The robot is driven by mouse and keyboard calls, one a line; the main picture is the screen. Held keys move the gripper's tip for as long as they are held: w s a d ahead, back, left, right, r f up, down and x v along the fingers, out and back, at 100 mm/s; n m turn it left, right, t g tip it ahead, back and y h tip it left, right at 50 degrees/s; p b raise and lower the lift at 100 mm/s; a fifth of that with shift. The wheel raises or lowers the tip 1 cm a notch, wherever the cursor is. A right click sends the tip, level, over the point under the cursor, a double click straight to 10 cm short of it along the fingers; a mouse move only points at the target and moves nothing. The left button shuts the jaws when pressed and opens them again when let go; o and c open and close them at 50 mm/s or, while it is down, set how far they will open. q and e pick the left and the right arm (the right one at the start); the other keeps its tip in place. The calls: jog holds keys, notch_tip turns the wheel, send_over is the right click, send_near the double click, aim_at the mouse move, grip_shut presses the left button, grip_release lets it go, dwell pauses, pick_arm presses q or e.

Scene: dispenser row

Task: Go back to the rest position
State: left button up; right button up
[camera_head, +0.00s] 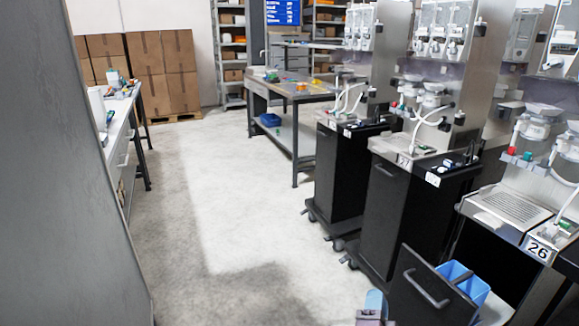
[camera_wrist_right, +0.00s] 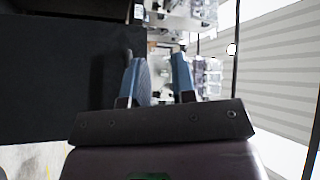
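My right gripper (camera_head: 374,303) shows at the bottom edge of the head view, low over the floor, beside the tilted-out black bin door of dispenser 26. Only a blue finger and a bit of the gripper body show there. In the right wrist view my right gripper (camera_wrist_right: 161,72) has its two blue fingers apart, with nothing between them. The black door (camera_head: 428,290) stands open with a light blue bin (camera_head: 465,282) behind it. My left gripper is not in either view.
Dispenser 26 (camera_head: 510,206) is at the right, with more dispensers (camera_head: 415,150) in a row behind it. A grey workbench (camera_head: 292,90) stands farther back. Stacked cardboard boxes (camera_head: 150,70) are at the back left. The pale floor (camera_head: 235,200) in the middle is clear.

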jog(key=s+d+f+n+g+y, duration=0.2)
jog(key=s+n, duration=0.4)
jog(key=s, duration=0.3)
jog(key=s+d+f+n+g+y+p, duration=0.1)
jog(key=s+d+f+n+g+y, duration=0.1)
jog(key=s, duration=0.7)
jog(key=s+d+f+n+g+y, duration=0.2)
jog(key=s+f+n+g, duration=0.2)
jog(key=s+n, duration=0.5)
notch_tip(320, 180, down, 2)
jog(key=shift+s+d+f+n, duration=0.1)
jog(key=shift+s+d+n, duration=0.25)
jog(key=shift+s, duration=0.2)
